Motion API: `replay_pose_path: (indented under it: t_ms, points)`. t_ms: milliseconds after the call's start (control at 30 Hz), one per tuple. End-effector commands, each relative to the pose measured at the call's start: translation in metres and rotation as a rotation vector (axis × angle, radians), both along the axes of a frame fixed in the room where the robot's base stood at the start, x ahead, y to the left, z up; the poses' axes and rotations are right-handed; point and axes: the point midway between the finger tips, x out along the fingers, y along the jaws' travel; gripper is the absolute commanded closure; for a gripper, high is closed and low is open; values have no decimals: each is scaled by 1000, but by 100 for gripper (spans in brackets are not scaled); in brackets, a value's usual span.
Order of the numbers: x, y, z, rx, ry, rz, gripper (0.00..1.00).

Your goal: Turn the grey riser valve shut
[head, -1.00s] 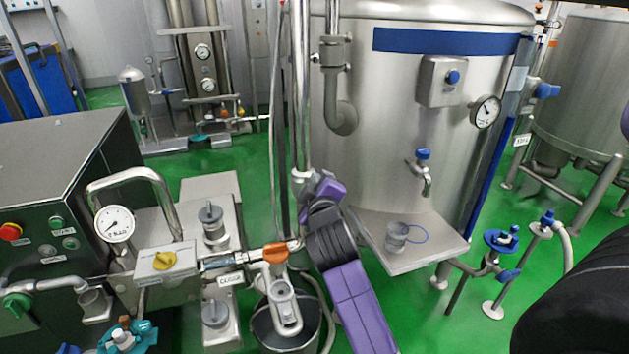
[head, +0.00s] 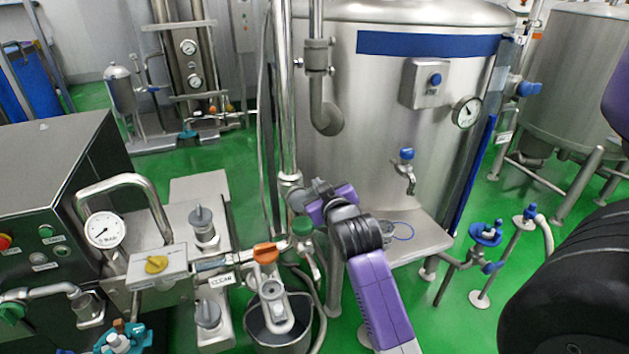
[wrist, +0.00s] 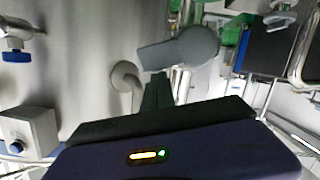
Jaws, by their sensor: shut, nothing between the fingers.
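The grey riser valve's lever (wrist: 168,54) lies across the upper middle of the wrist view, with its round hub at the right end. In the head view the valve body (head: 290,181) sits low on the vertical steel riser, and its lever is hard to tell from my gripper there. My gripper (head: 303,197) is beside the riser, shut and empty. In the wrist view its dark fingers (wrist: 158,92) point up to the lever's left part. I cannot tell whether they touch it.
The steel tank (head: 370,95) stands just behind, with a blue-handled tap (head: 406,156) above a shelf. A bucket (head: 277,330) stands on the floor.

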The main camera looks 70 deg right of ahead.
Motion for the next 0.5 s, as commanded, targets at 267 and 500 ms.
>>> replay_pose_path:
  t_ms: [267,500]
  points:
    - [-4,-4,-11,140,-161,-1,100]
    - [-6,-5,-18,163,-188,0,100]
